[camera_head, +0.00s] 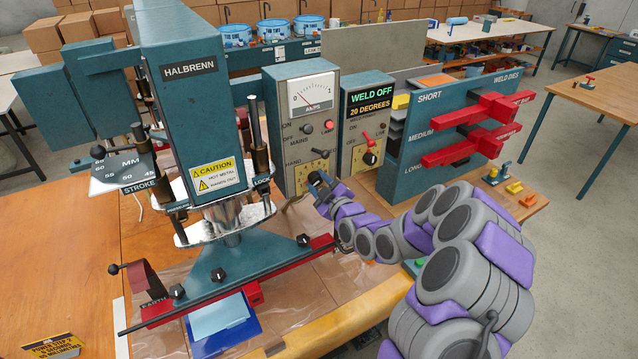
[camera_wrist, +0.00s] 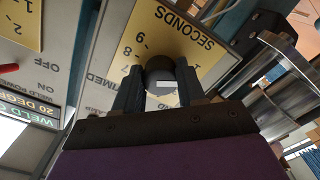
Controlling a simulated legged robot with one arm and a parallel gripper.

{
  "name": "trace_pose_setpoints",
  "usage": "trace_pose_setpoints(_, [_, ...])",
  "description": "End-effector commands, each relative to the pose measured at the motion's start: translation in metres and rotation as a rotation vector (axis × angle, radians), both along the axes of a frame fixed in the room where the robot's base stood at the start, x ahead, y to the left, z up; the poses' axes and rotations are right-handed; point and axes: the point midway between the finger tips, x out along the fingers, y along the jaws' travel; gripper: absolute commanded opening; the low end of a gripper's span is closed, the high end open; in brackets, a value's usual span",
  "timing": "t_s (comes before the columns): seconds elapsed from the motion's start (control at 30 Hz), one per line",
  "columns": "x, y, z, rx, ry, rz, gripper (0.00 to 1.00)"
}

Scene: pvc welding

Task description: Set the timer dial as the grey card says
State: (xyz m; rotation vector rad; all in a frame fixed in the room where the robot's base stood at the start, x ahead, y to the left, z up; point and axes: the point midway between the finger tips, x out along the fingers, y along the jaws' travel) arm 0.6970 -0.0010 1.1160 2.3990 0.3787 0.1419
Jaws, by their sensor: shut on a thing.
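The timer dial has a yellow plate (camera_wrist: 150,30) marked SECONDS, with digits such as 7, 8 and 9 legible in the wrist view. Its dark round knob (camera_wrist: 161,70) sits between the two fingers of my gripper (camera_wrist: 160,90), which is shut on it. A small pale mark shows on the knob's face. In the head view my gripper (camera_head: 320,186) is at the yellow dial plate (camera_head: 308,174) low on the grey AMPS cabinet (camera_head: 293,110), and it hides most of the knob.
The blue HALBRENN press (camera_head: 190,110) stands close to the left of the dial. The WELD OFF box (camera_head: 367,118), with its own yellow dial, is to the right. Red-handled dies (camera_head: 470,130) stick out further right. A blue folder (camera_head: 243,330) with pale paper lies in front.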

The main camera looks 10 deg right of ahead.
Motion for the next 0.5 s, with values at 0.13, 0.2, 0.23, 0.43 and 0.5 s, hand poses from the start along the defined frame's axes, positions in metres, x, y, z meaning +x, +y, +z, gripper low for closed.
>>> trace_pose_setpoints(0.13, [-0.0001,0.0004,-0.0009,0.021,0.009,0.001,0.09])
trace_pose_setpoints(0.2, [-0.0001,0.0005,-0.0011,0.044,0.017,0.002,0.09])
trace_pose_setpoints(0.23, [-0.0001,0.0005,-0.0011,0.056,0.021,0.002,0.09])
trace_pose_setpoints(0.43, [0.0001,0.0007,-0.0014,0.180,0.062,0.001,0.09])
trace_pose_setpoints(0.5, [0.0001,0.0006,-0.0013,0.236,0.080,0.001,0.09])
